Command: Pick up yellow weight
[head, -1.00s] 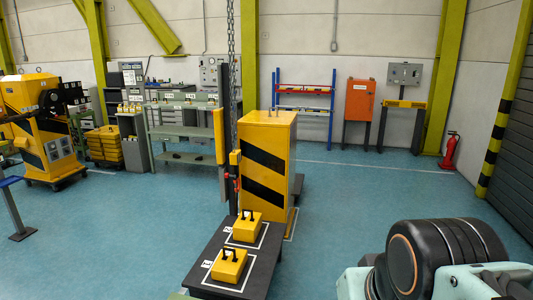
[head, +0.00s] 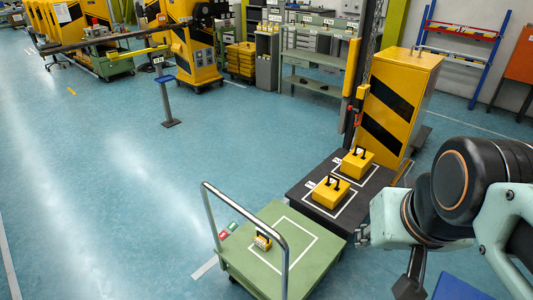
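Two yellow weights with black handles stand on a dark platform (head: 302,187), each inside a white outlined square. The farther weight (head: 357,164) is beside the striped yellow cabinet; the nearer weight (head: 330,195) is closer to the green cart. My gripper (head: 408,290) is dark and only partly in view at the lower right, below my arm's wrist. It is to the right of and nearer than the platform, apart from both weights. Its fingertips are cut off or too unclear to tell open from shut.
A green cart (head: 240,262) with a metal push handle stands in front of the platform, carrying a small yellow object (head: 262,242) and red and green buttons. A yellow cabinet (head: 400,105) with black stripes stands behind the platform.

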